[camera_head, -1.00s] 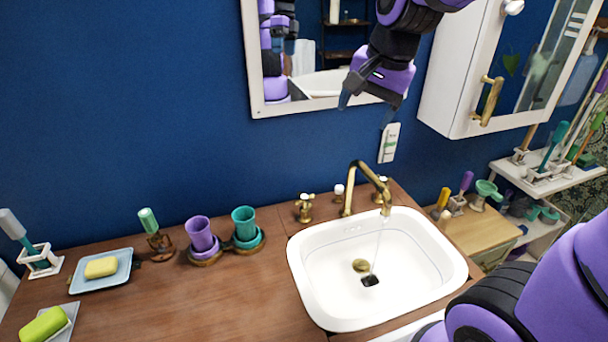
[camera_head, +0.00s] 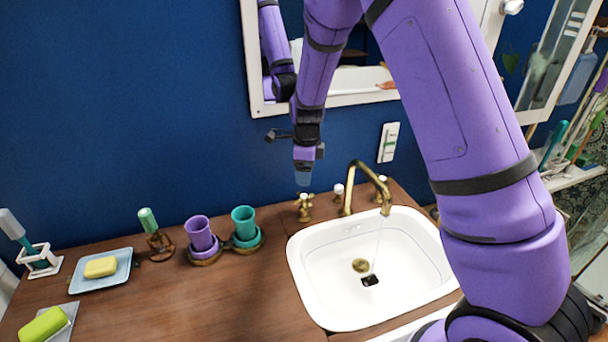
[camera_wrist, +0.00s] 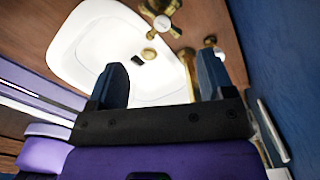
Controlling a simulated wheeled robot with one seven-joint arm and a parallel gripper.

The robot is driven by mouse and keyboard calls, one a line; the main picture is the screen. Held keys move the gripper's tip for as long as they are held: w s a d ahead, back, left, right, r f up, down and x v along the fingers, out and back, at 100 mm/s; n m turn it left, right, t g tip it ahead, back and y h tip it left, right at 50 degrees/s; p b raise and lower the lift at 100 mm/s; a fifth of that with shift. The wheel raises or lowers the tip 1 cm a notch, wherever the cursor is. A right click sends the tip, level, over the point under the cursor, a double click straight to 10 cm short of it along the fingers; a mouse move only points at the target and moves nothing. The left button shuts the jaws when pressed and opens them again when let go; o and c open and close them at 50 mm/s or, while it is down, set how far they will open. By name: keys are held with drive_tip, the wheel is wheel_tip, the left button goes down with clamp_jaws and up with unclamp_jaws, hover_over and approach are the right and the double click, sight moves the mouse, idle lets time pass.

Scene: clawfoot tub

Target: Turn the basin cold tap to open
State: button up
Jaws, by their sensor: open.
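The white basin (camera_head: 365,265) is set in the wooden counter, with a thin stream of water falling from its brass spout (camera_head: 355,180). A brass cross-shaped tap handle (camera_head: 305,207) stands left of the spout; it also shows at the top of the wrist view (camera_wrist: 162,23). A second tap handle (camera_head: 382,183) stands partly behind the spout. I cannot tell which is cold. My gripper (camera_head: 303,178) points down just above the left handle in the head view. In the wrist view my gripper (camera_wrist: 162,75) has its fingers apart and empty, with the left handle beyond them.
A small white-topped knob (camera_head: 338,190) stands between the left handle and spout. Purple (camera_head: 201,235) and teal (camera_head: 244,225) cups stand to the left. The blue wall and mirror (camera_head: 255,60) are close behind.

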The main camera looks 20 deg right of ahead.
sight(304, 195)
drive_tip(key=shift+w+a+f+m, duration=0.1)
drive_tip(key=shift+w+f+m, duration=0.1)
drive_tip(key=shift+f, duration=0.35)
drive_tip(key=shift+w+f+m, duration=0.1)
drive_tip(key=shift+f+m, duration=0.1)
drive_tip(key=shift+f, duration=4.15)
drive_tip(key=c, duration=0.7)
drive_tip(key=shift+o, duration=0.2)
drive_tip(key=n, duration=0.6)
drive_tip(key=shift+n, duration=0.4)
drive_tip(key=n, duration=0.6)
drive_tip(key=o, duration=0.4)
drive_tip(key=shift+n, duration=0.9)
drive_tip(key=shift+o, duration=1.3)
